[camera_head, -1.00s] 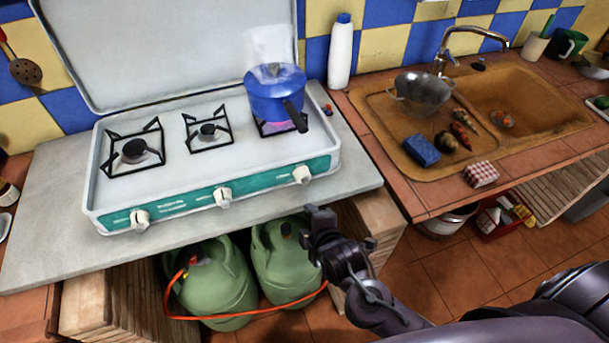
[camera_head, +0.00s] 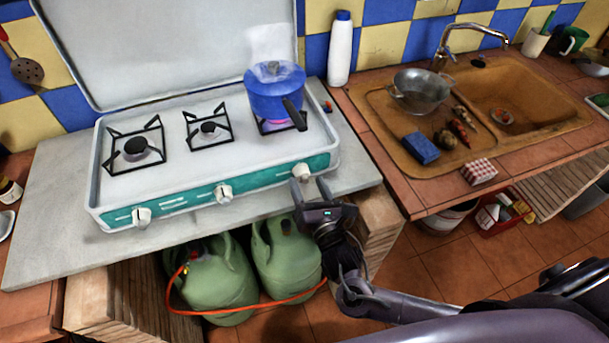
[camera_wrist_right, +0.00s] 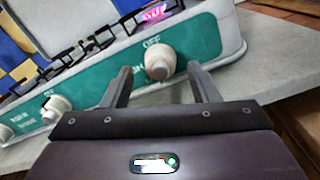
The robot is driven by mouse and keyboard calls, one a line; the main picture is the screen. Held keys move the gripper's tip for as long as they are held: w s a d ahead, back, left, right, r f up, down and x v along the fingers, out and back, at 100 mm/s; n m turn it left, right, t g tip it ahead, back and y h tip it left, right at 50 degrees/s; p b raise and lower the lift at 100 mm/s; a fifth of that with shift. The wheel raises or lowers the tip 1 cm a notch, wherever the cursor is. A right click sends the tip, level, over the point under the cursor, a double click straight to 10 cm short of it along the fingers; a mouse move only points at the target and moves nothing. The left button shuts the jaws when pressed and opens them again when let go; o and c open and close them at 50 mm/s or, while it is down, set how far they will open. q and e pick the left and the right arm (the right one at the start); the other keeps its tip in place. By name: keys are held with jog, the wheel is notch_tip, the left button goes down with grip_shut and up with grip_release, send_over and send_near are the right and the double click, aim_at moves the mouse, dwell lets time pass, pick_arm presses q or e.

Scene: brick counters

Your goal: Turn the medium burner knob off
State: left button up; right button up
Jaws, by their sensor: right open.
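The white stove (camera_head: 110,200) has a teal front panel with three white knobs: left (camera_head: 141,217), middle (camera_head: 223,194) and right (camera_head: 302,172). No readable label tells which is the medium burner's knob. A pinkish flame (camera_head: 272,126) glows under the blue pot on the right burner. My right gripper (camera_head: 309,188) is open and empty just in front of the right knob. In the right wrist view, that knob (camera_wrist_right: 160,62) shows between my spread fingers (camera_wrist_right: 160,78), near their tips, with "OFF" printed above it. Contact cannot be told. My left gripper is out of view.
The blue pot (camera_head: 274,92) has a dark handle pointing forward. Green gas bottles (camera_head: 215,280) and an orange hose stand below the counter (camera_head: 50,220). A sink (camera_head: 545,100) is at the right.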

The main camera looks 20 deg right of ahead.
aim_at(306, 181)
jog(key=shift+w, duration=1.5)
jog(key=c, duration=1)
